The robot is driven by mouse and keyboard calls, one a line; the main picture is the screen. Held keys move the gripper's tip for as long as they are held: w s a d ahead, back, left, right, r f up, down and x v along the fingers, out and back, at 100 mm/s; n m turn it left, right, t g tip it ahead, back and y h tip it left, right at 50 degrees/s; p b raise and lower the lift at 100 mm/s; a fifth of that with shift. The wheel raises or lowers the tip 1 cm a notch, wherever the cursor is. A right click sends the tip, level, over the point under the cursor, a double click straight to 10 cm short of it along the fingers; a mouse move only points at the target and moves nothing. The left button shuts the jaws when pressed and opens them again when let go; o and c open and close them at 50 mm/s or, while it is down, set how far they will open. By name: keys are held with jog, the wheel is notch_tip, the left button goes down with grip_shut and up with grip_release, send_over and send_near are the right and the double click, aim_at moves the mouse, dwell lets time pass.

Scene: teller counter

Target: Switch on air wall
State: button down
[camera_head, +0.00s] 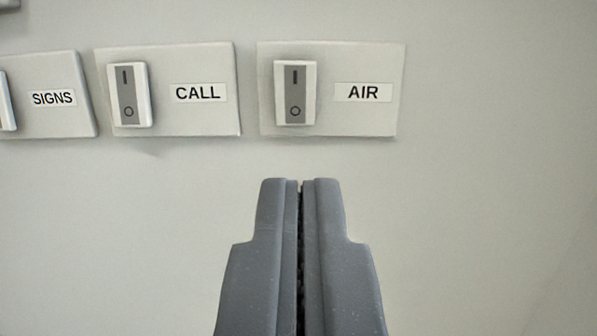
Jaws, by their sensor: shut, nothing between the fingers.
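The AIR switch (295,93) is a white rocker with a grey face, marked with a line at the top and a circle at the bottom. It sits on the left part of a pale wall plate (345,120) with an "AIR" label (363,92). Which way the rocker is tipped is hard to tell. My gripper (301,182) is shut and empty. In the picture its tips are just below the AIR switch, with bare wall showing between them and the plate. The lower part of my gripper fills the bottom middle.
A similar CALL switch (129,95) is on its own plate close to the left of the AIR plate. Further left is a SIGNS plate (60,118), its switch cut by the picture edge. The wall (500,200) to the right and below is bare.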

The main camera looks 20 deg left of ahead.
aim_at(298, 77)
jog(key=p+x, duration=0.1)
jog(key=x, duration=1.1)
jog(key=shift+w, duration=0.2)
jog(key=shift+a+r+p, duration=0.1)
jog(key=shift+r+p, duration=0.1)
jog(key=shift+p, duration=0.2)
